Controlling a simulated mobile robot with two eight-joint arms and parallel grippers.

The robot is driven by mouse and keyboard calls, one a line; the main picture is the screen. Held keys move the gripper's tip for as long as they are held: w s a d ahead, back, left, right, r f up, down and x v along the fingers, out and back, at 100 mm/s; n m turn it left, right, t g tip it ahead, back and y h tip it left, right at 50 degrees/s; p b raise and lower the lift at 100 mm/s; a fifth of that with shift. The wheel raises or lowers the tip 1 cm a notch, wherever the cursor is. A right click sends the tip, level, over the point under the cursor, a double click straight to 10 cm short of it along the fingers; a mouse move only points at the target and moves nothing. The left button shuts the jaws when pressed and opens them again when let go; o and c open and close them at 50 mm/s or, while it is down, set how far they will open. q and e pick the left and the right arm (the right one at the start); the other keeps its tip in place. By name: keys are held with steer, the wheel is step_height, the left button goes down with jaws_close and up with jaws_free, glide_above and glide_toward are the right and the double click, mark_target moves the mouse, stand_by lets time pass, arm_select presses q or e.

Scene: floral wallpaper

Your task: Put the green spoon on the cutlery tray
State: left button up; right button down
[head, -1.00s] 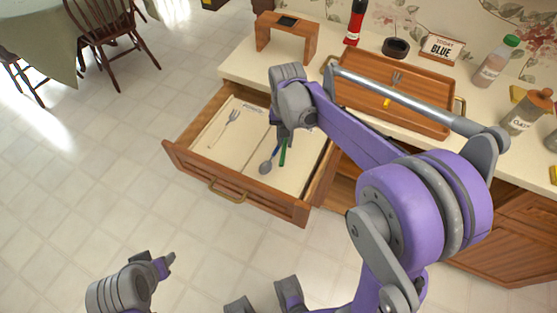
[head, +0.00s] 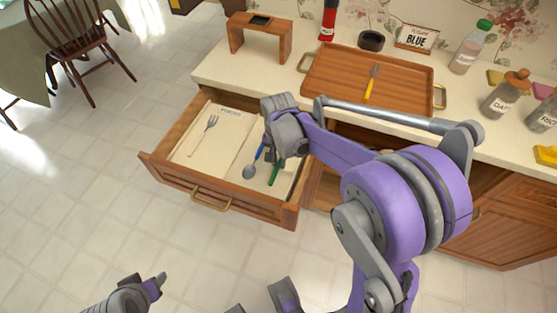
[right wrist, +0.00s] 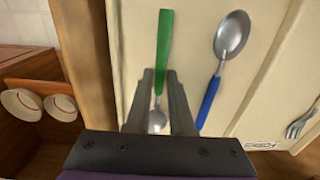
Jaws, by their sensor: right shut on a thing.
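The green spoon (right wrist: 163,45) lies along the drawer, its handle pointing away in the right wrist view and its silver bowl end between my fingers. Its green handle also shows in the head view (head: 275,174). My right gripper (right wrist: 160,98) is shut on the green spoon, low in the open drawer; whether the spoon is lifted cannot be told. In the head view the right gripper (head: 279,152) hides part of it. The brown wooden tray (head: 330,85) with brass handles stands on the counter and holds a yellow-handled fork (head: 371,85).
A blue-handled spoon (right wrist: 229,45) lies beside the green one in the open drawer (head: 227,205). A fork (head: 207,132) lies in the left compartment. A wooden stand (head: 240,38), bottle (head: 470,50), jars and a sign (head: 415,38) stand on the counter.

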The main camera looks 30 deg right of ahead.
mark_target(279, 164)
steer(key=shift+f, duration=0.2)
steer(key=c, duration=0.8)
jaws_free()
steer(key=shift+r, duration=0.1)
steer(key=shift+r, duration=0.45)
step_height(279, 164, up, 12)
steer(key=shift+f+p, duration=0.25)
steer(key=shift+p, duration=0.55)
